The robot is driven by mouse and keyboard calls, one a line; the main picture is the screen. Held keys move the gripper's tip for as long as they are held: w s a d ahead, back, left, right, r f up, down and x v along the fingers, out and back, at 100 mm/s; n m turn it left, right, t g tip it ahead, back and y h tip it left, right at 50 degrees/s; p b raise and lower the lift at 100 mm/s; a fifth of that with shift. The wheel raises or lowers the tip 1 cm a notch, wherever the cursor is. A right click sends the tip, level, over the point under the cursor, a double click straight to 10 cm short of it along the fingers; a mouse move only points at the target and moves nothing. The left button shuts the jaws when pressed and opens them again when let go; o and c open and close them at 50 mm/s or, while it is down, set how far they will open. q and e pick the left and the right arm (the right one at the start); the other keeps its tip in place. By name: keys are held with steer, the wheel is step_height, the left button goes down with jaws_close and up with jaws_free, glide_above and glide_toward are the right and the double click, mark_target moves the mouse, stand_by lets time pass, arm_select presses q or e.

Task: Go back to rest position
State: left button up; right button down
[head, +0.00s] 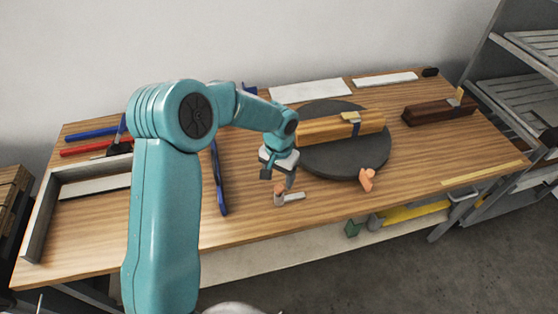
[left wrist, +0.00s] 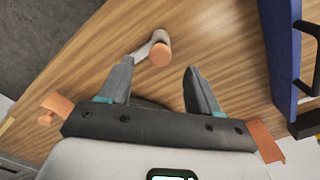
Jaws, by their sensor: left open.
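My left gripper (head: 278,182) hangs over the front middle of the wooden workbench (head: 250,225), just left of the dark round plate. In the left wrist view the gripper (left wrist: 158,90) is open with nothing between its fingers. A small object with an orange-brown round end and a grey arm (left wrist: 160,52) lies on the bench beyond the fingertips; it shows in the head view too (head: 281,198), close below the gripper. My right gripper is not in view.
The dark round plate (head: 340,168) bears a yellow wooden block (head: 320,130). A dark brown block (head: 430,112) lies to its right. An orange piece (head: 366,180) sits at the plate's front edge. A blue clamp bar (head: 219,180) lies left of the gripper. A grey frame (head: 48,215) is far left.

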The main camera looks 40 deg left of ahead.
arm_select(q)
step_height(320, 180, up, 8)
steer(key=shift+f+b, duration=0.2)
steer(key=shift+b, duration=0.15)
steer(key=s+d+f+h, duration=0.2)
steer(key=s+d+f, duration=0.5)
steer(key=f, duration=0.4)
steer(key=s+d+f+h, duration=0.2)
steer(key=s+d+f, duration=0.4)
steer(key=d+f, duration=0.3)
step_height(320, 180, down, 3)
steer(key=shift+s+d+r, duration=0.2)
steer(key=shift+s+d, duration=0.15)
steer(key=shift+s, duration=0.05)
steer(key=shift+n, duration=0.5)
steer(key=s, duration=0.2)
steer(key=s+d+f, duration=0.1)
steer(key=s, duration=0.1)
steer(key=s+f, duration=0.1)
steer(key=s, duration=0.1)
steer(key=shift+s+d+f, duration=0.1)
steer(key=shift+s+d, duration=0.25)
steer(key=shift+s, duration=0.05)
steer(key=shift+c, duration=0.2)
